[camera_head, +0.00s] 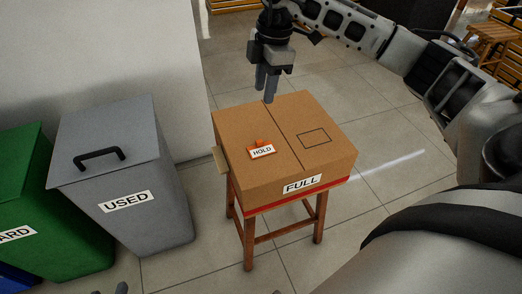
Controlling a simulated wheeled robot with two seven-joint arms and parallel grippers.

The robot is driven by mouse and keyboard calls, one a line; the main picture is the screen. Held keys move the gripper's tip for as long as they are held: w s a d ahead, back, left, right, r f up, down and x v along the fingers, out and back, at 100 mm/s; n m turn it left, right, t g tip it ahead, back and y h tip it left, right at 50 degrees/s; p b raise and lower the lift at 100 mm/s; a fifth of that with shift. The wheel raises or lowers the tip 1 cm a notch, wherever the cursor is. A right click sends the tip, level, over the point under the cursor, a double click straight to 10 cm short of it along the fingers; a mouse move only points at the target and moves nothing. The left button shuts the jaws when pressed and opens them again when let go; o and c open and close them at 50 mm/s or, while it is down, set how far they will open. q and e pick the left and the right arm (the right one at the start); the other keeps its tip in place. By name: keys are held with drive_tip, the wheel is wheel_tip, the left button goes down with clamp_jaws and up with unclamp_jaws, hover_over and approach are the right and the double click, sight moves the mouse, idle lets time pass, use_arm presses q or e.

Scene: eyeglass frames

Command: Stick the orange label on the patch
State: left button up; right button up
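The orange label (262,152) has a white face reading HOLD and a small orange tab on its far side. It lies on the left part of the top of a brown cardboard box (240,119). The patch (314,138) is a dark-outlined, empty rectangle on the right part of the same top. My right gripper (266,88) points down over the box's far edge, behind the label. Its two fingers look apart with nothing between them. My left arm is not clearly seen; a small grey tip (122,288) at the bottom edge may belong to its gripper.
The box stands on a wooden stool (248,235) and bears a FULL sign (302,184). A grey bin (160,222) marked USED and a green bin (55,205) stand left, near a pale wall. Tiled floor is clear right of the stool. My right arm fills the right side.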

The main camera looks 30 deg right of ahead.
drive_tip(key=b, duration=0.1)
hover_over(260, 140)
drive_tip(key=f, duration=1)
drive_tip(key=shift+d+f, duration=0.25)
drive_tip(key=shift+f, duration=0.05)
drive_tip(key=f, duration=0.3)
drive_tip(key=f+b, duration=0.1)
drive_tip(key=f, duration=0.1)
drive_tip(key=shift+a, duration=0.3)
drive_tip(key=shift+r, duration=0.1)
clamp_jaws()
